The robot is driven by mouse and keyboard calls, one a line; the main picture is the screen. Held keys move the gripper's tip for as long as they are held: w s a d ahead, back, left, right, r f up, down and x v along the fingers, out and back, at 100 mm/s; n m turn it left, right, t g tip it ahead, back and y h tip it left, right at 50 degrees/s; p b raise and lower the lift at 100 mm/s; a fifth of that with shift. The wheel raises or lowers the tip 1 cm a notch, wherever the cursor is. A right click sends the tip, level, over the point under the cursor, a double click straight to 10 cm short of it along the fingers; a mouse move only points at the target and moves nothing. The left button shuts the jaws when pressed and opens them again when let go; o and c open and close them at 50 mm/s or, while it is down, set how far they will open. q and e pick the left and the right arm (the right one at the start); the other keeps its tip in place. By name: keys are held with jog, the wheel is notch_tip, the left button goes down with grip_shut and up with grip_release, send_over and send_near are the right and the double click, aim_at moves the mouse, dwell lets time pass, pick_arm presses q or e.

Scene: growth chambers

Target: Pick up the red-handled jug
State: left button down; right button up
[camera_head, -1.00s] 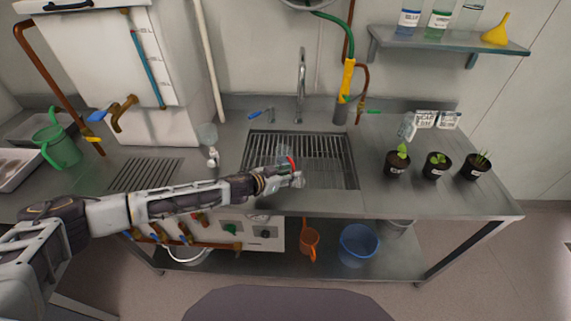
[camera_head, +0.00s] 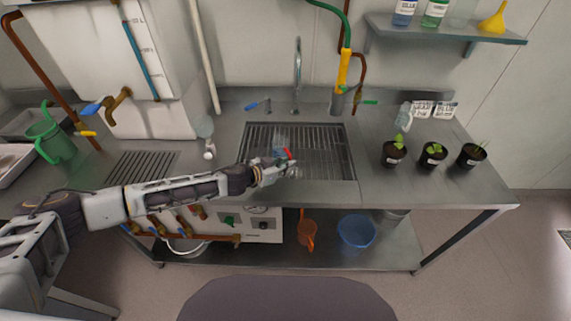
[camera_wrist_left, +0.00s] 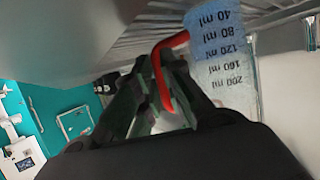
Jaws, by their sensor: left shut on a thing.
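The red-handled jug (camera_head: 280,144) is a small clear vessel over the sink grate in the head view, partly hidden by my left gripper. In the left wrist view the jug (camera_wrist_left: 222,62) shows a millilitre scale and a blue band, and its red handle (camera_wrist_left: 160,68) runs between the fingers. My left gripper (camera_head: 286,168) is shut on the red handle, and it also shows in the left wrist view (camera_wrist_left: 165,110). Whether the jug touches the grate cannot be told. My right gripper is not in view.
The slatted sink grate (camera_head: 325,160) lies under the jug, with a tall tap (camera_head: 297,75) behind it. Potted seedlings (camera_head: 433,155) stand to the right. A green watering can (camera_head: 50,140) is at the left.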

pick_arm(q)
jog(key=shift+r, duration=0.25)
notch_tip(320, 180, up, 10)
jog(key=p, duration=0.1)
jog(key=shift+f, duration=0.25)
dwell(0.9)
